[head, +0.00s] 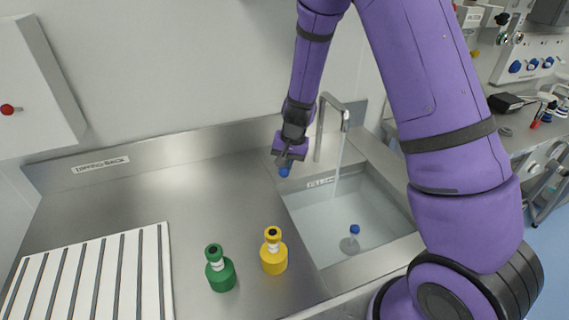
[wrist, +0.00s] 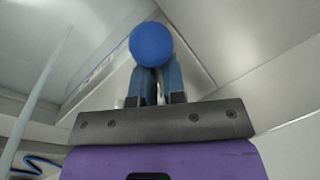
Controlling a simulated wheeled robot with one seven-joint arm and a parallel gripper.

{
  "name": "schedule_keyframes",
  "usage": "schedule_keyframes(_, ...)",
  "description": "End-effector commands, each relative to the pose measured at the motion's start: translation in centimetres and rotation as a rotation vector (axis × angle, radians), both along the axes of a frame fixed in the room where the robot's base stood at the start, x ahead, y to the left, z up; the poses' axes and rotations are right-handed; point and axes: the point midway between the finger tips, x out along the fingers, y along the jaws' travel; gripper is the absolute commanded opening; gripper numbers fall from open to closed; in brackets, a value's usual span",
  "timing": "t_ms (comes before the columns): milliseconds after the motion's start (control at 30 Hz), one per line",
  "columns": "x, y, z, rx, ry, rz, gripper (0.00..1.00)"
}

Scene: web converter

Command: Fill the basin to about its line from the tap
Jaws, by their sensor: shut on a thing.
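My gripper (head: 287,163) is shut on a blue round knob (head: 285,172) at the basin's back left corner. In the wrist view the blue knob (wrist: 151,45) sits between the fingertips. The tap (head: 345,118) arches up behind the basin, and a thin pale stream of water (head: 338,165) falls from its spout. The basin (head: 325,268) is sunk in the steel counter. A label strip (head: 320,183), hard to read, is on its back wall. A clear piece with a blue top (head: 354,229) stands in the basin. The water level and line are hard to make out.
A green bottle (head: 220,272) and a yellow bottle (head: 273,254) stand on the counter left of the basin. A slatted white rack (head: 95,270) lies at the front left. A white wall box with a red knob (head: 8,109) hangs at the left. The counter's middle is clear.

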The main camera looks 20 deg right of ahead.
Motion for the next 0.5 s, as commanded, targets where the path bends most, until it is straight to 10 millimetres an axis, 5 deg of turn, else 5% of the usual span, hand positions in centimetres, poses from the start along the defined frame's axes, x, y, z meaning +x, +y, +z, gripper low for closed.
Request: schedule_keyframes(500, -0.5, -2.3, 0.0, 0.001, 0.0, 0.321, 0.0)
